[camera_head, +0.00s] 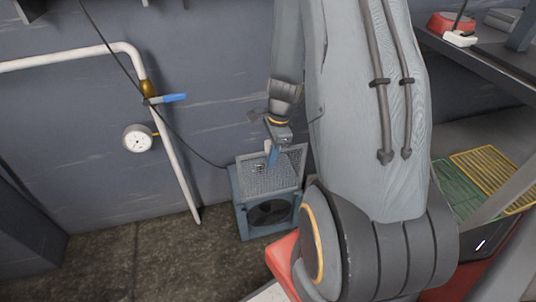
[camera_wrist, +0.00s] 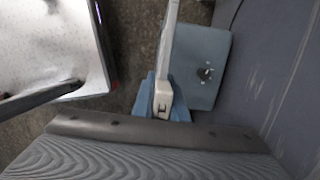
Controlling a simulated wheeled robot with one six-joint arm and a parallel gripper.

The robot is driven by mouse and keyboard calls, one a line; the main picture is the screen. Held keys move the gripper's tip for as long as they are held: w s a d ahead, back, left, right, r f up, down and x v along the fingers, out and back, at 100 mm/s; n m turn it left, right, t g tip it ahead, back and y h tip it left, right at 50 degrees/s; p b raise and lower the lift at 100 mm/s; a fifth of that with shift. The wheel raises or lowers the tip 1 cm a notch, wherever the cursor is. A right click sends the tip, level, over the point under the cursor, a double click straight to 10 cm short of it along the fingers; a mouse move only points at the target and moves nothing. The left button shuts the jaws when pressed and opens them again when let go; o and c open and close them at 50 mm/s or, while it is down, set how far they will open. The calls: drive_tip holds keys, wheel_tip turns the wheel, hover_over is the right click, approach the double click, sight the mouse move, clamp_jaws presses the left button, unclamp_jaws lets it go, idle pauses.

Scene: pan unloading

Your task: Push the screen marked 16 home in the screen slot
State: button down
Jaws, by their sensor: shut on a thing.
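The blue-grey unit (camera_head: 241,212) with a round fan opening stands on the floor by the wall. A grey mesh screen (camera_head: 287,179) stands in its top, and part of it projects above the body. My gripper (camera_head: 275,155) is shut on the screen at its upper edge. The number on the screen is not legible, and the seat of the slot is hidden.
A white pipe (camera_head: 178,165) with a blue-handled valve (camera_head: 168,98) and a gauge (camera_head: 137,138) runs down the wall at left. A dark cable reaches the unit. A shelf (camera_head: 480,62) stands at right. Floor left of the unit is clear.

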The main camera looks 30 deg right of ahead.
sight(269, 179)
wheel_tip(269, 179, down, 4)
drive_tip(key=b, duration=0.4)
drive_tip(key=shift+a, duration=0.15)
idle(0.5)
idle(0.5)
drive_tip(key=shift+f, duration=0.15)
idle(0.7)
drive_tip(key=shift+f+b, duration=2.7)
drive_tip(key=shift+f, duration=0.7)
idle(2.0)
